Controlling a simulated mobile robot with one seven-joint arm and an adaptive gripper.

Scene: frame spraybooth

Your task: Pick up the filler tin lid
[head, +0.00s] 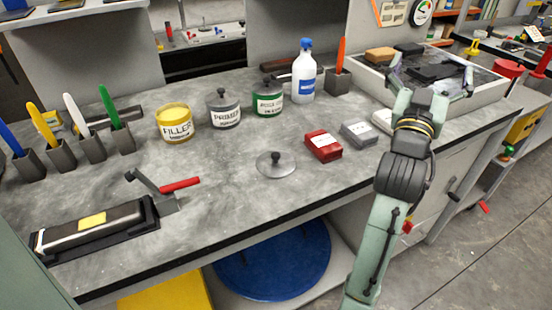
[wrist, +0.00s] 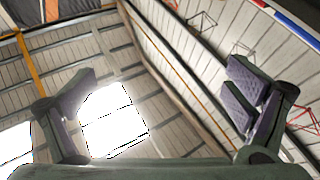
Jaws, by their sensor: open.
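A round grey lid with a dark knob (head: 276,163) lies flat on the grey bench, knob up, near the front edge in the head view. The yellow tin labelled FILLER (head: 174,123) stands behind and left of it, with no knobbed lid on top. My gripper (head: 432,75) is raised at the right, in front of the grey-walled tray in the picture, well apart from the lid. In the wrist view its two fingers (wrist: 160,105) are spread wide with nothing between them; that view shows only roof and walls, not the lid.
A PRIMER tin (head: 224,110) and a green-labelled tin (head: 267,98), both with knobbed lids, stand behind the lid. A red box (head: 323,146) and a grey box (head: 359,133) lie right of it. Bench around the lid is clear.

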